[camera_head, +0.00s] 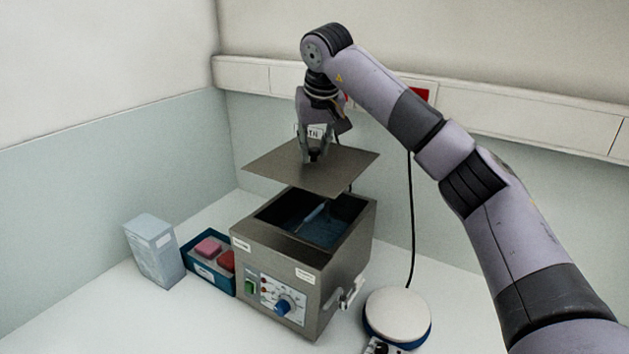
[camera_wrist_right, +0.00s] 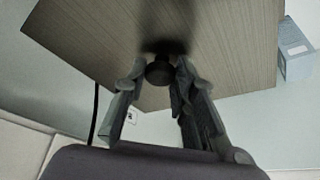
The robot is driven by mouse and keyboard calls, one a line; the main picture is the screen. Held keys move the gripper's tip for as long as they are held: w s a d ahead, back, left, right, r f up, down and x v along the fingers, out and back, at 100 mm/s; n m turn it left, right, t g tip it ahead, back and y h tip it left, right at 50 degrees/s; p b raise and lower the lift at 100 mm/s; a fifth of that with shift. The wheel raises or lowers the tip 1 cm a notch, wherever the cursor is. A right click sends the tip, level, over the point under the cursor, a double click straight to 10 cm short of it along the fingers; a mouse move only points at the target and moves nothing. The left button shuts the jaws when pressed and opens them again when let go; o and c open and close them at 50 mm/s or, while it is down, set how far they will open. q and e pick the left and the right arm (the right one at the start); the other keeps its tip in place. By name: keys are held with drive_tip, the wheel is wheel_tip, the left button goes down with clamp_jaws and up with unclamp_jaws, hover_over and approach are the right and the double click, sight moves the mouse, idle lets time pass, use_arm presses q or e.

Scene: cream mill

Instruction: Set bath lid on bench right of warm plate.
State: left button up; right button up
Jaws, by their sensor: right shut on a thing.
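The bath lid (camera_head: 300,171) is a flat square metal plate held in the air above the open water bath (camera_head: 312,275). My right gripper (camera_head: 314,157) is shut on the lid's dark knob from above. In the right wrist view the gripper (camera_wrist_right: 160,85) has its fingers on either side of the black knob (camera_wrist_right: 160,71), with the lid (camera_wrist_right: 215,45) beyond. The bath is a steel box with a control panel, and a pale object lies inside it. The warm plate (camera_head: 397,315), with a round white top and blue base, stands on the bench right of the bath. My left gripper is not in view.
A blue tray (camera_head: 222,283) with pink and red blocks and a pale blue carton (camera_head: 153,250) stand left of the bath. A tap (camera_head: 350,292) sticks out from the bath's right side. A black cable (camera_head: 411,220) hangs behind the warm plate. Little bare bench shows right of the plate, where my arm crosses.

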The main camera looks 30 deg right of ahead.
sight(314, 150)
wheel_tip(314, 150, up, 7)
drive_tip(key=shift+r, duration=0.15)
drive_tip(key=shift+r+p, duration=0.4)
drive_tip(key=shift+r, duration=0.2)
drive_tip(key=shift+r+p, duration=0.6)
drive_tip(key=shift+p, duration=0.4)
drive_tip(key=shift+f, duration=0.1)
